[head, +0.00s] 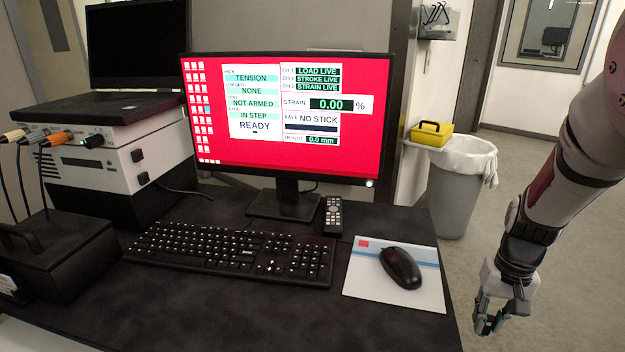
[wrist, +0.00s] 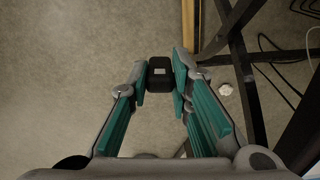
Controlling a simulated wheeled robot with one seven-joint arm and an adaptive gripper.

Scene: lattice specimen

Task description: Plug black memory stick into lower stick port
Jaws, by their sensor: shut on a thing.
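My gripper (head: 490,318) hangs at the lower right of the head view, in the air to the right of the dark desk. In the wrist view its teal-padded fingers (wrist: 160,80) are shut on the black memory stick (wrist: 159,69), a small black block with a pale patch on top. The stick is not clearly made out in the head view. I cannot identify the lower stick port in either view. The monitor (head: 285,115) shows "NO STICK" beside "SAVE".
The desk (head: 390,325) holds a keyboard (head: 230,253), a mouse (head: 400,267) on a pad, a remote (head: 333,215) and a white-fronted instrument (head: 110,150) with cables. A grey bin (head: 455,195) stands behind. Table legs (wrist: 243,75) and cables show in the wrist view.

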